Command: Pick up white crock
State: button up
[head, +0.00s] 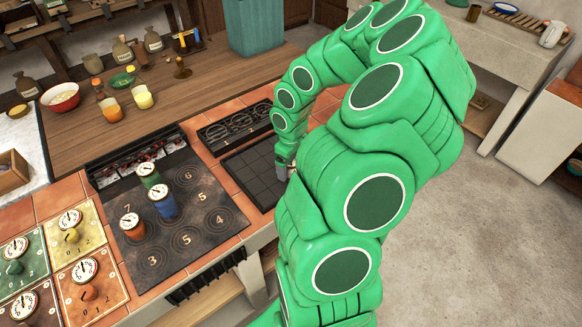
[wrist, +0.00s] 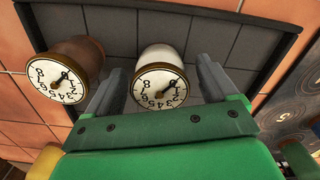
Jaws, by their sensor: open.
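The white crock (wrist: 163,58) shows in the wrist view, with a round numbered dial on its near face. It stands on dark grey tiles inside a black-framed recess. My gripper (wrist: 160,66) is open, with one grey finger to the left of the crock and one to the right. I cannot tell whether either finger touches it. In the head view my gripper (head: 283,166) is small and low over the dark tiled recess (head: 252,180). My green arm hides the crock there.
A brown crock (wrist: 83,50) with a similar dial stands close to the left of the left finger in the wrist view. In the head view, a black hob (head: 205,235) with red, blue and green dialled crocks lies to the left. Open floor (head: 470,235) lies to the right.

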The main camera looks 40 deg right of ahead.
jog(key=shift+f, duration=0.8)
jog(key=shift+c, duration=0.2)
jog(key=c, duration=1.3)
jog(key=shift+r, duration=0.1)
jog(key=shift+r, duration=0.55)
jog(key=s+a+r, duration=0.6)
jog(key=s+r, duration=0.5)
jog(key=s, duration=0.1)
jog(key=shift+s+a+r, duration=0.15)
jog(key=shift+a+r, duration=0.2)
jog(key=shift+a, duration=0.05)
